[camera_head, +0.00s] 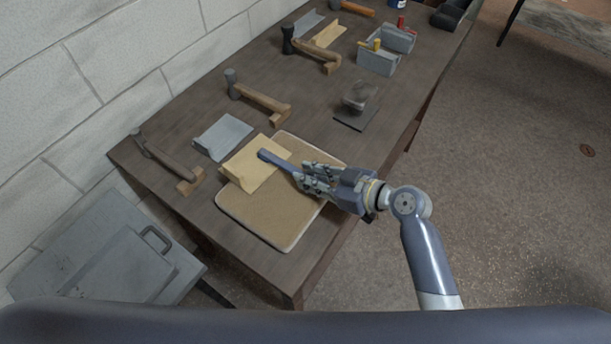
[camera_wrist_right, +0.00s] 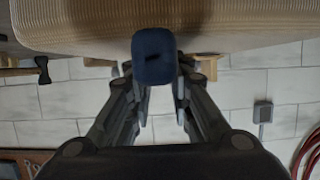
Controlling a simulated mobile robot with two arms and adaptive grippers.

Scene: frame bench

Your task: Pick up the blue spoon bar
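The blue spoon bar (camera_head: 275,159) is a slim, dark blue-grey bar that reaches left from my right gripper (camera_head: 312,181) in the head view, over the tan padded board and the yellow sheet. My right gripper is closed around its near part, with the fingers on either side. In the right wrist view the blunt dark blue end of the bar (camera_wrist_right: 153,56) sits between the fingertips of my right gripper (camera_wrist_right: 153,75). The fingers hide part of the bar. I cannot tell how far it is above the board. My left gripper is not in view.
The tan board (camera_head: 262,215) lies at the near end of the dark bench (camera_head: 300,110). A yellow sheet (camera_head: 247,172), a grey sheet (camera_head: 222,138), several hammers (camera_head: 262,99) and a dark block on a plate (camera_head: 359,96) lie around it. A wall runs along the left.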

